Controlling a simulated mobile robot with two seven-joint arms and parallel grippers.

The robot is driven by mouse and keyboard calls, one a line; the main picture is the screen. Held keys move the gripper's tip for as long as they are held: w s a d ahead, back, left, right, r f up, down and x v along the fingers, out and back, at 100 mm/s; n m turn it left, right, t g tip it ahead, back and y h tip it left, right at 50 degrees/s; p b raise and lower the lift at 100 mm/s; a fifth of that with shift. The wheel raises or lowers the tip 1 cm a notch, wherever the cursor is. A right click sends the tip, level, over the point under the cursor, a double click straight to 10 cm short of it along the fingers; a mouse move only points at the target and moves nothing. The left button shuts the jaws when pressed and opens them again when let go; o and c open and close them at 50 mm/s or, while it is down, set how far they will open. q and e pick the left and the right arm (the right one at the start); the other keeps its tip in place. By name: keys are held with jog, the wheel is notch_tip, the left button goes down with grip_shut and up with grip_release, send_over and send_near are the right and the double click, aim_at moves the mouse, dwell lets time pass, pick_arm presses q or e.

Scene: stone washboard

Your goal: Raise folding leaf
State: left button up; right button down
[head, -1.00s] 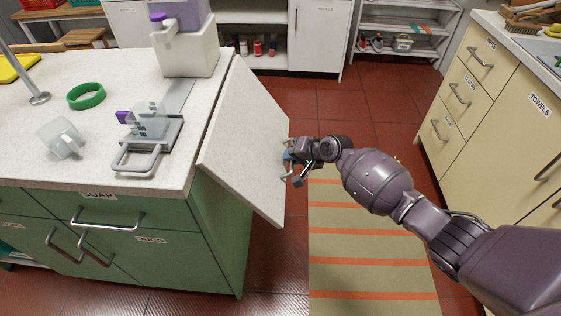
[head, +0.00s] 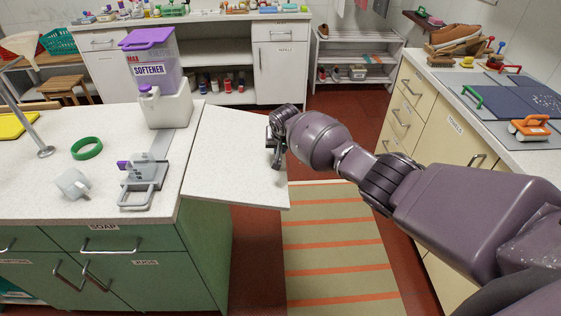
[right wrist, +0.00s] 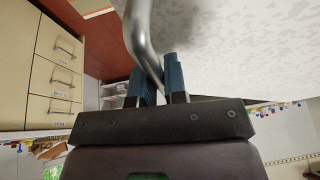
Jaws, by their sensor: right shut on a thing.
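The folding leaf (head: 228,160) is a pale speckled panel on the right side of the green counter (head: 100,130). It stands out from the counter and looks close to level with its top; a small remaining tilt is hard to tell. My right gripper (head: 274,148) is at the leaf's outer edge. In the right wrist view its blue fingers (right wrist: 160,82) are shut on a curved metal handle (right wrist: 138,28) beside the leaf's speckled face (right wrist: 240,50). The hinge and any support under the leaf are hidden. My left gripper is not in view.
On the counter are a softener dispenser (head: 155,85), a grey clamp-like device (head: 143,180), a clear cup (head: 73,184) and a green ring (head: 86,148). A striped mat (head: 340,250) lies on the floor. A cream drawer unit (head: 430,130) stands right.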

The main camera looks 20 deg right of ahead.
jog(key=shift+g+h, duration=0.3)
jog(key=shift+h, duration=0.6)
notch_tip(320, 180, up, 5)
jog(key=shift+r+p, duration=0.15)
jog(key=shift+p, duration=1)
jog(key=shift+a+r+n+h+p, duration=0.15)
jog(key=shift+r+n+h+p, duration=0.15)
jog(key=shift+r+h+p, duration=0.55)
jog(key=shift+w+r+y, duration=0.15)
jog(key=shift+r+y, duration=0.1)
jog(key=shift+r, duration=0.1)
jog(key=c, duration=1.2)
grip_release()
jog(key=shift+a+r, duration=0.1)
pick_arm(q)
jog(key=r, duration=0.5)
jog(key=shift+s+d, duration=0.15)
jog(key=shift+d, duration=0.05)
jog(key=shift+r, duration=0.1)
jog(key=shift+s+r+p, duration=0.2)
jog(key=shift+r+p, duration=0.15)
jog(key=shift+p, duration=0.3)
pick_arm(e)
jog(key=shift+v, duration=5.35)
